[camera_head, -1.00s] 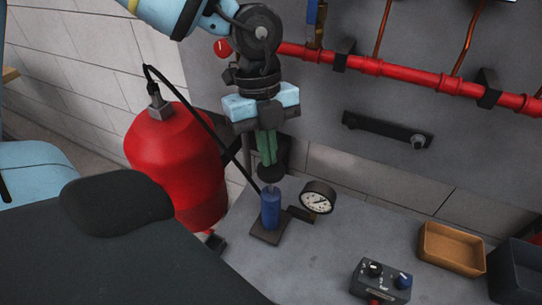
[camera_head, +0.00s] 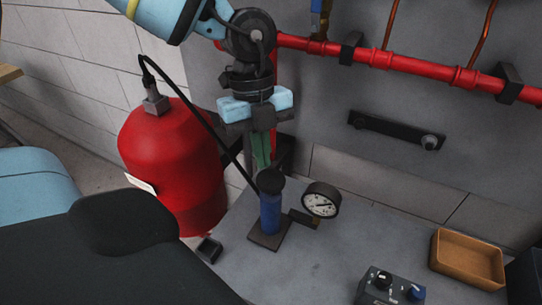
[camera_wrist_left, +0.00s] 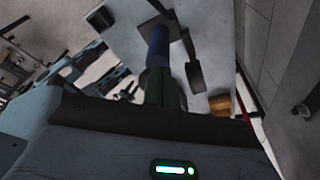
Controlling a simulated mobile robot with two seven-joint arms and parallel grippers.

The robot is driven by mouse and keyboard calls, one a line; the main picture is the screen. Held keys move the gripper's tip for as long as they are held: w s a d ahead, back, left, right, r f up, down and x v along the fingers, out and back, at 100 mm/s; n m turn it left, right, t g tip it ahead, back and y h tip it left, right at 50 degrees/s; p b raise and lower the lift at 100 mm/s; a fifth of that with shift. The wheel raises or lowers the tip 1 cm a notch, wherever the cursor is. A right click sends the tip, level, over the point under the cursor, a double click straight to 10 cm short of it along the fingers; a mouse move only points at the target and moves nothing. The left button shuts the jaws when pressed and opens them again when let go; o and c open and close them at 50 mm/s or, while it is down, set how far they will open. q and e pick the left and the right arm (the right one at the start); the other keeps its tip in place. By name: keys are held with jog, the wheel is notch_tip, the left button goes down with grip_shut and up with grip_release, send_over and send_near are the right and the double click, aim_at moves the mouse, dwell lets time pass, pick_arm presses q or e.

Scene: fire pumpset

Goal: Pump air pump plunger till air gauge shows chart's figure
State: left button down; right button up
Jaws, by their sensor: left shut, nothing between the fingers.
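The air pump is a blue upright cylinder (camera_head: 270,214) on a dark base plate, with its black plunger knob (camera_head: 271,182) low, right at the cylinder's top. My left gripper (camera_head: 262,160) points down with its green fingers shut and empty, directly over the knob; its tips look at or against it. In the left wrist view the green fingers (camera_wrist_left: 161,90) line up with the blue cylinder (camera_wrist_left: 159,42). The round white air gauge (camera_head: 321,200) stands right of the pump; its needle is visible but the figures are too small to read. No chart is in view. My right gripper is not in view.
A red tank (camera_head: 174,165) with a black hose (camera_head: 207,112) stands left of the pump. A small control box (camera_head: 389,288) and a tan tray (camera_head: 467,259) sit to the right. A red pipe (camera_head: 420,70) runs along the wall behind. The bench between gauge and tray is clear.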

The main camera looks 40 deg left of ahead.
pick_arm(q)
jog(key=shift+w+a, duration=0.15)
jog(key=shift+a, duration=0.1)
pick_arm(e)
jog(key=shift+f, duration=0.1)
pick_arm(q)
jog(key=v, duration=0.7)
jog(key=shift+r, duration=0.4)
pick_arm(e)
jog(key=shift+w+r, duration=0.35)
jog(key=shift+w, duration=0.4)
pick_arm(q)
jog(key=shift+a, duration=0.1)
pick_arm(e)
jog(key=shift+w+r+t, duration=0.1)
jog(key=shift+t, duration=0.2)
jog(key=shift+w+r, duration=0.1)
